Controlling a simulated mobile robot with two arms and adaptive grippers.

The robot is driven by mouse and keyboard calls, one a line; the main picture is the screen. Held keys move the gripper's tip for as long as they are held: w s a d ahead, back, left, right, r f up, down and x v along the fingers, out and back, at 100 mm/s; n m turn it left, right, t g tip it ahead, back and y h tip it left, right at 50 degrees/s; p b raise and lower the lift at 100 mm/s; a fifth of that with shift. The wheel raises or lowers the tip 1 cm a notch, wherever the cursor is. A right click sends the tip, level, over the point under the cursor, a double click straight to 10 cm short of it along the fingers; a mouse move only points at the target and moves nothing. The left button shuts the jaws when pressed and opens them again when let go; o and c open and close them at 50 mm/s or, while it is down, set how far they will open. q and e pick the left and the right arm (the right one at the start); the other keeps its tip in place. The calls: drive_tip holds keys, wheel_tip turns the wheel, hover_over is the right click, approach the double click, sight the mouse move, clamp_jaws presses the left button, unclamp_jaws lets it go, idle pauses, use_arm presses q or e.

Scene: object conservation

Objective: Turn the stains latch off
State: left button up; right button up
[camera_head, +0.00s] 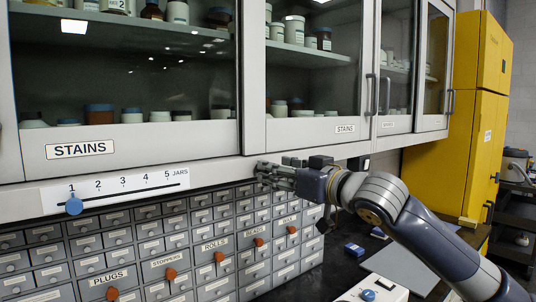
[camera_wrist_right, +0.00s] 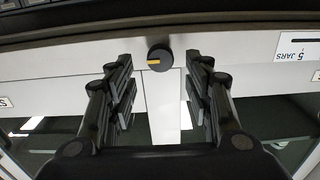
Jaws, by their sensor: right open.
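The stains latch shows in the wrist view as a round black knob (camera_wrist_right: 159,58) with a yellow mark pointing left. It sits on the pale rail under the cabinet doors. My right gripper (camera_wrist_right: 159,78) is open, with one finger on each side of the knob's line and empty space between them. I cannot tell whether a finger touches the knob. In the head view my right gripper (camera_head: 268,174) is at the rail, and the latch is hidden behind it. The glass cabinet door labelled STAINS (camera_head: 80,149) looks shut. My left gripper is out of view.
A jar scale (camera_head: 125,187) with a blue slider (camera_head: 74,206) at 1 is on the rail at left. Small labelled drawers (camera_head: 150,245) with several orange knobs lie below. A yellow cabinet (camera_head: 460,120) stands at right. A white panel with a blue knob (camera_head: 368,295) is on the counter.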

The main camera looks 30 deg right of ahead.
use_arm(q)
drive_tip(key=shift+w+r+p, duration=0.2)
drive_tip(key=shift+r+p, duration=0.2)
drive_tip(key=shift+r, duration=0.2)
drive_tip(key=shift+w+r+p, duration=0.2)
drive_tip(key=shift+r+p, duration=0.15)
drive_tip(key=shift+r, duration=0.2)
use_arm(e)
drive_tip(key=shift+w+a, duration=0.2)
drive_tip(key=shift+w, duration=1.8)
drive_tip(key=shift+c, duration=0.2)
drive_tip(key=c, duration=1)
